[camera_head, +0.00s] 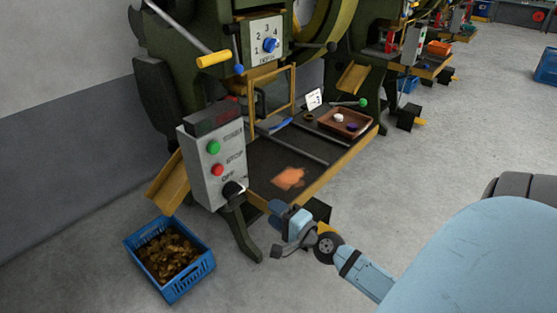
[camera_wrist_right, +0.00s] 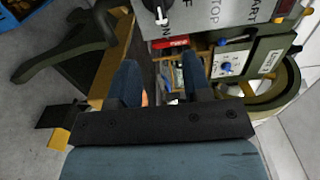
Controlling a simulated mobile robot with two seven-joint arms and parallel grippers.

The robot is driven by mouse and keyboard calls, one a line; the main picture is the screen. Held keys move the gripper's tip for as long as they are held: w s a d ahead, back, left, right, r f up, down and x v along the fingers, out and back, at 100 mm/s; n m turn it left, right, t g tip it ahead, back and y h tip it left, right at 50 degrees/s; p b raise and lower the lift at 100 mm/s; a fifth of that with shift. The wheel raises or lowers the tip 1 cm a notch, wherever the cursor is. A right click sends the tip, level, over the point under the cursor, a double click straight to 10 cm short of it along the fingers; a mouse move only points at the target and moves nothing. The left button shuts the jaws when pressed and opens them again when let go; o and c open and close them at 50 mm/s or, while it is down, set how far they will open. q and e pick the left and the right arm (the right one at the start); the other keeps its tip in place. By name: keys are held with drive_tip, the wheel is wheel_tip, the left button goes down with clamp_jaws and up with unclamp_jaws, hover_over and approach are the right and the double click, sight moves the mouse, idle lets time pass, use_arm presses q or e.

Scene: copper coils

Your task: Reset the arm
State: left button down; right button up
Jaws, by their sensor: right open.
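My right gripper (camera_head: 277,212) is in front of the press table, just right of the grey control box (camera_head: 212,160). In the wrist view, the right gripper (camera_wrist_right: 162,65) has its two dark blue fingers apart with nothing held between them. The box's black knob (camera_head: 233,189) is close to the gripper in the head view; the knob (camera_wrist_right: 155,6) also shows at the top of the wrist view, beyond the fingertips. I see no contact between gripper and box. My left gripper is not in view.
The press table's yellow front edge (camera_head: 330,172) runs close to the gripper. An orange piece (camera_head: 289,178) and a brown tray (camera_head: 344,122) lie on the table. A blue crate (camera_head: 183,292) of brownish metal pieces stands on the floor. The floor at right is mostly open.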

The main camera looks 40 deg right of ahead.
drive_tip(key=shift+s, duration=0.4)
